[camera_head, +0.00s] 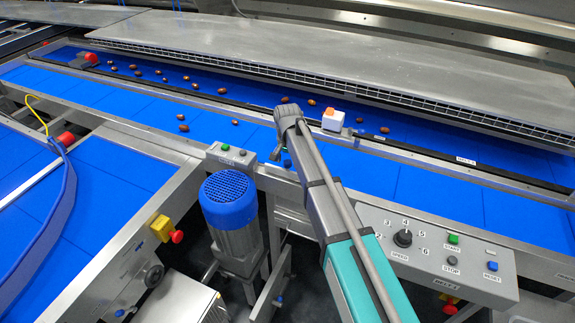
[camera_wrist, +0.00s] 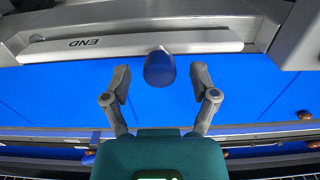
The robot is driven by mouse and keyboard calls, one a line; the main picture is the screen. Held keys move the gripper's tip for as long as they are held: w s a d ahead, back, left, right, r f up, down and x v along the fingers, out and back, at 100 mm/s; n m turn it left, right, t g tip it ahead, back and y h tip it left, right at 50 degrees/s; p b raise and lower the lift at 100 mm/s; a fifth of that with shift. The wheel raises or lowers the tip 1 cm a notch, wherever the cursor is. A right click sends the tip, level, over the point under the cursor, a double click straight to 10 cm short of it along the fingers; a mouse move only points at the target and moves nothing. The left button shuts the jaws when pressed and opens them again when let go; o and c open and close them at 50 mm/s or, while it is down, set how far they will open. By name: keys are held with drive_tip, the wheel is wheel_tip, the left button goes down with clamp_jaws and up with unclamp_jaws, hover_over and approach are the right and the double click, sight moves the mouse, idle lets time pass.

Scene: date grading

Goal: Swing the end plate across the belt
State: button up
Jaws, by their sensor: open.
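The end plate (camera_wrist: 125,43) is a pale bar marked END, upside down in the wrist view. It lies along the metal belt frame at the top of that view. A rounded dark blue knob (camera_wrist: 160,69) stands at its near edge, right of the lettering. My gripper (camera_wrist: 160,76) is open, with one finger on each side of the knob and visible gaps to both. The blue belt (camera_wrist: 60,95) lies below the fingers. In the head view my gripper (camera_head: 277,150) points down at the belt's near rail, and my wrist hides most of the plate there.
Several brown dates (camera_head: 183,128) lie scattered on the belt. A white box with an orange top (camera_head: 334,120) stands on the divider right of my wrist. A blue motor (camera_head: 228,199) and a control panel (camera_head: 430,245) flank my arm at the near side.

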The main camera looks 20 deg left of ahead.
drive_tip(key=shift+f, duration=0.1)
idle(0.3)
clamp_jaws()
